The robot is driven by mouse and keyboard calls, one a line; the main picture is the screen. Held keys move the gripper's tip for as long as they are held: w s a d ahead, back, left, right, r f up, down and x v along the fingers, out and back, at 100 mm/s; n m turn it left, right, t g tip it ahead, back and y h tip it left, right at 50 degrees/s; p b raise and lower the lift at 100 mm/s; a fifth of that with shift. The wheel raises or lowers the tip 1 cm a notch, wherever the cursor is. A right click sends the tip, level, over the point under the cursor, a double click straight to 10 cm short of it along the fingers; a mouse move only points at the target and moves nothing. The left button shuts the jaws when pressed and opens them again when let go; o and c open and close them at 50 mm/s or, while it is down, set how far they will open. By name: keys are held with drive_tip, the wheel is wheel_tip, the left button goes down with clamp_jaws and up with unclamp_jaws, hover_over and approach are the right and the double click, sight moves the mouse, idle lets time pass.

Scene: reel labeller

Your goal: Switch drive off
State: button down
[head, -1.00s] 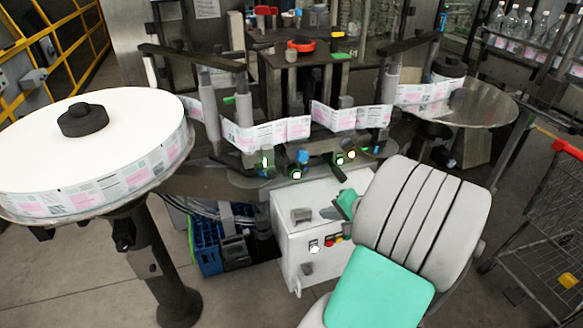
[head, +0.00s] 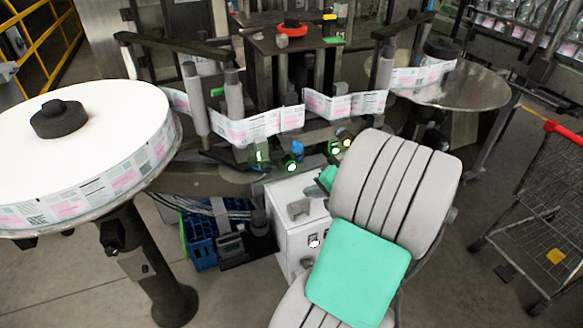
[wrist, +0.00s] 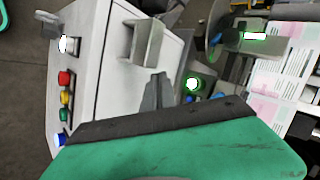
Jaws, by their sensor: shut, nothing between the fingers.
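The white control cabinet (head: 290,215) stands below the labeller, partly hidden by my arm. In the wrist view the cabinet (wrist: 120,60) has a column of controls: a white lit button (wrist: 67,45), red (wrist: 64,77), yellow (wrist: 65,98) and green (wrist: 65,115) ones, and a blue one (wrist: 61,139). A grey lever-like part (wrist: 47,22) sits above the white button. No label reading "drive" is legible. My gripper (wrist: 158,92) is shut and empty, above the cabinet's top and apart from the buttons. In the head view the white lit button (head: 314,241) shows.
A grey bracket (wrist: 146,42) stands up from the cabinet top near my fingers. A large label reel (head: 85,150) is at left, a metal disc (head: 460,90) at right. Green-lit sensors (head: 291,166) hang over the cabinet. A trolley (head: 540,200) stands at right.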

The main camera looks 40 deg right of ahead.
drive_tip(key=w, duration=0.2)
drive_tip(key=w+d, duration=0.1)
drive_tip(key=w, duration=0.2)
drive_tip(key=w+d, duration=0.1)
drive_tip(key=w, duration=0.2)
drive_tip(key=shift+d, duration=0.1)
idle(1.8)
drive_tip(key=shift+w+d, duration=0.15)
drive_tip(key=shift+w, duration=0.2)
drive_tip(key=shift+w+d, duration=0.1)
drive_tip(key=shift+w, duration=0.3)
idle(0.5)
idle(0.4)
drive_tip(key=shift+s+a, duration=0.25)
drive_tip(key=shift+s, duration=0.6)
drive_tip(key=shift+s+a+p, duration=0.1)
drive_tip(key=shift+s+a, duration=0.15)
drive_tip(key=shift+s, duration=0.55)
drive_tip(key=shift+s+a+p, duration=0.15)
drive_tip(key=shift+s+a, duration=0.05)
drive_tip(key=shift+s, duration=0.6)
drive_tip(key=shift+s+a+p, duration=0.1)
drive_tip(key=shift+s+a, duration=0.15)
drive_tip(key=shift+s, duration=0.55)
